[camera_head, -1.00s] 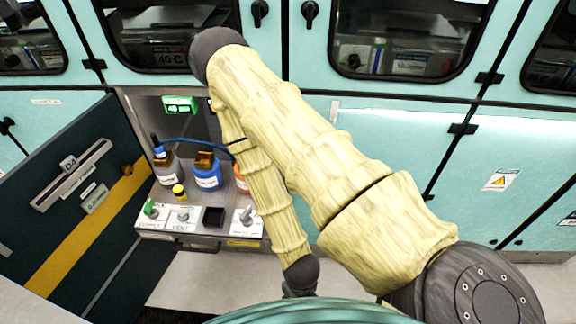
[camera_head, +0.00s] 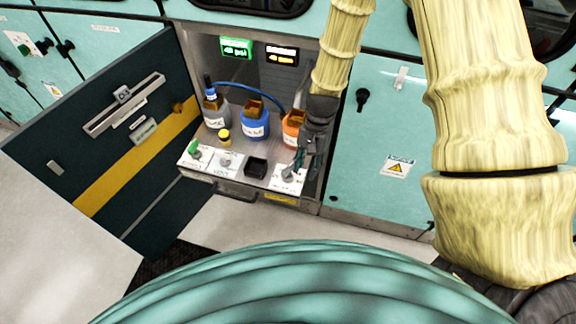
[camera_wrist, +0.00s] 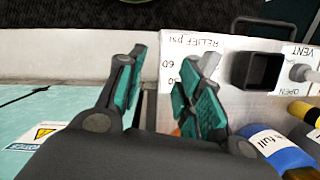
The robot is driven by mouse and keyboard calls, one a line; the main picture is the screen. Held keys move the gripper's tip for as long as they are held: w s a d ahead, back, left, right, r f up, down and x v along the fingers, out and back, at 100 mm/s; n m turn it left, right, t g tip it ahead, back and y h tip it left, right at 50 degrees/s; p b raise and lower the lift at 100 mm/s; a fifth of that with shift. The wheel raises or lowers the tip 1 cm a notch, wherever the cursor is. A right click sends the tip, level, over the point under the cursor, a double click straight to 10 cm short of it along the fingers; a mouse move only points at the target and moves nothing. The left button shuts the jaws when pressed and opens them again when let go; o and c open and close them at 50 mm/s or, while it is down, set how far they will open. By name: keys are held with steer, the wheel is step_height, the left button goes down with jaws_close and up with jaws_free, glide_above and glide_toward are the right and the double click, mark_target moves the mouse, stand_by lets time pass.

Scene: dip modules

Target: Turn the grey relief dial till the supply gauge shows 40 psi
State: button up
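The grey relief dial (camera_head: 288,173) stands on the right white plate of the panel inside the open cabinet. In the wrist view, the "RELIEF psi" plate (camera_wrist: 190,43) shows, with the dial mostly hidden behind one finger. My gripper (camera_head: 304,160) is lowered just right of the dial. In the wrist view my gripper (camera_wrist: 160,90) has its fingers apart, with nothing seen between them; contact with the dial cannot be told.
Blue (camera_head: 255,122), orange (camera_head: 292,128) and grey (camera_head: 215,110) bottles stand behind the panel, close to my gripper. A green knob (camera_head: 194,151), vent knob (camera_head: 225,160) and black square cup (camera_head: 256,167) lie left of the dial. The open dark door (camera_head: 110,130) bounds the left.

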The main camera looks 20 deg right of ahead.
mark_target(288, 167)
steer(key=w+a+r+m+y, duration=0.2)
steer(key=w+r, duration=0.3)
steer(key=r, duration=0.3)
steer(key=shift+h, duration=0.3)
steer(key=shift+p+x, duration=1)
steer(key=shift+x, duration=4.35)
steer(key=shift+d, duration=0.2)
steer(key=shift+g, duration=0.3)
jaws_close()
